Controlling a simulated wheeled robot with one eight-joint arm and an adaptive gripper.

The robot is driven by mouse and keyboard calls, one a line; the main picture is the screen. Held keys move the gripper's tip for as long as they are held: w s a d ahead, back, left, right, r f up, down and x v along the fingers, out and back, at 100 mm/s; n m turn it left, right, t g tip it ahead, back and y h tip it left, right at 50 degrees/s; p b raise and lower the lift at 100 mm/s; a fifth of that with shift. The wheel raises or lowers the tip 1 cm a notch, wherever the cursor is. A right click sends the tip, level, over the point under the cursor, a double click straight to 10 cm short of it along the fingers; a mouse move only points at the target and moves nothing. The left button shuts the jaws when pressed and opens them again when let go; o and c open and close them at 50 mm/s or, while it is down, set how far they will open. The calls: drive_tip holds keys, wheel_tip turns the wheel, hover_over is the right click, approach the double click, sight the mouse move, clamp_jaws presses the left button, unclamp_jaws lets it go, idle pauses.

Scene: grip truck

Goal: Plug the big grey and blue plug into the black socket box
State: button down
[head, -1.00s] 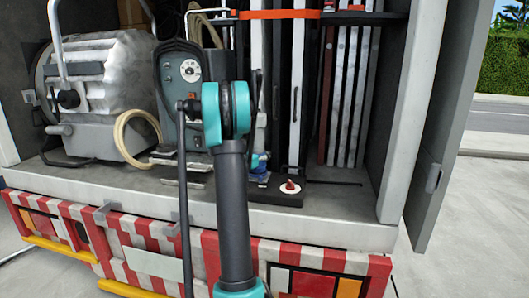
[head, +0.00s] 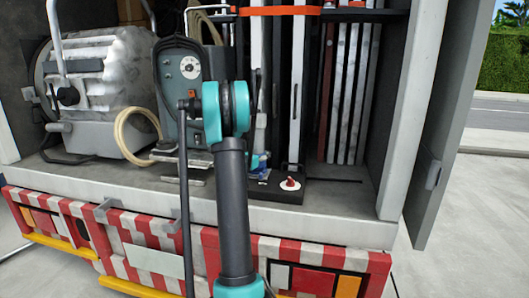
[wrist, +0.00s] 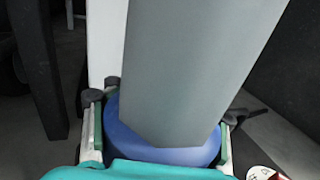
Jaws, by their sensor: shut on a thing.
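The grey and blue plug fills the middle of the wrist view, with a long grey body (wrist: 190,65) and a wide blue collar (wrist: 160,148). My gripper (wrist: 164,112) is shut on it, one finger on each side of the blue collar. In the head view my own arm hides most of the gripper and plug; a little blue (head: 262,173) shows to its right. A low black box (head: 262,189) lies on the truck floor there, with a white disc and red knob (head: 290,183). I cannot tell whether this is the socket box, or whether the plug touches it.
A dark unit with a dial (head: 188,75) stands behind my arm. A large silver lamp (head: 100,85) and a coiled cream cable (head: 135,127) are at left. Upright panels (head: 345,95) stand at right. The floor edge (head: 330,218) and open door (head: 435,130) bound the space.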

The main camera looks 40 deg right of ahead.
drive_tip(key=shift+f, duration=0.55)
drive_tip(key=shift+c, duration=1.7)
unclamp_jaws()
drive_tip(key=o, duration=0.3)
drive_tip(key=shift+o, duration=0.2)
drive_tip(key=shift+r, duration=2.5)
